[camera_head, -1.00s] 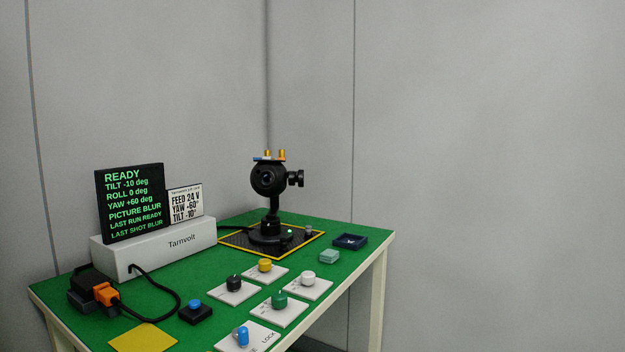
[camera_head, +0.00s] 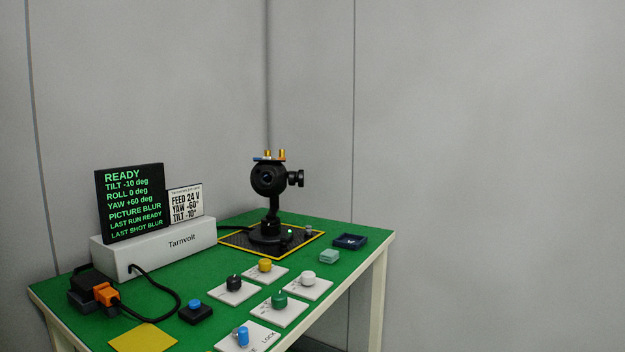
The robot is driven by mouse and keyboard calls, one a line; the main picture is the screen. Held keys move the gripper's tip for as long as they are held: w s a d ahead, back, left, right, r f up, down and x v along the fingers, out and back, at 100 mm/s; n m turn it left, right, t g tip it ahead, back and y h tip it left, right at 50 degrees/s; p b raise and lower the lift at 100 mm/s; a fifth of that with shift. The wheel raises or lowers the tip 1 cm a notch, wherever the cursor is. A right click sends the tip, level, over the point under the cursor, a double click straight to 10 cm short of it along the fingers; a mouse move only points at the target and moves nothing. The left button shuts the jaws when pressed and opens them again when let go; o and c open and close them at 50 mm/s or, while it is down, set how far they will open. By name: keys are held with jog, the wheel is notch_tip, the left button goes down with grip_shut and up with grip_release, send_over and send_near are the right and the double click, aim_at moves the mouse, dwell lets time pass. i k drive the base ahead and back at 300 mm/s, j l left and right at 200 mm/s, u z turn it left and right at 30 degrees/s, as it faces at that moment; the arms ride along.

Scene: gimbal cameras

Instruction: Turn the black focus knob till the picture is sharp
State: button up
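The black focus knob (camera_head: 234,283) stands on a white plate on the green table, left of the green knob. The black display (camera_head: 131,203) at the left reads READY, TILT -10 deg, ROLL 0 deg, YAW +60 deg, PICTURE BLUR, LAST RUN READY and LAST SHOT BLUR in green letters. The black gimbal camera (camera_head: 269,180) stands on its base at the back of the table, with a green light on the base. My gripper is not in view.
A yellow knob (camera_head: 265,265), white knob (camera_head: 308,277), green knob (camera_head: 279,299) and blue lock lever (camera_head: 242,336) surround the black knob. A blue button (camera_head: 195,305) and a cable lie to its left. A dark blue tray (camera_head: 350,241) sits at the right edge.

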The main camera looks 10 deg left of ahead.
aim_at(233, 283)
jog(key=u, duration=1.25)
jog(key=i+l+u, duration=0.2)
jog(key=l, duration=0.15)
jog(key=i+l+u, duration=0.25)
jog(key=l+u, duration=0.2)
jog(key=l, duration=0.25)
jog(key=i+l+u, duration=0.1)
jog(key=l+u, duration=0.15)
jog(key=l, duration=0.2)
jog(key=l+u, duration=0.2)
jog(key=l, duration=0.2)
jog(key=i, duration=0.05)
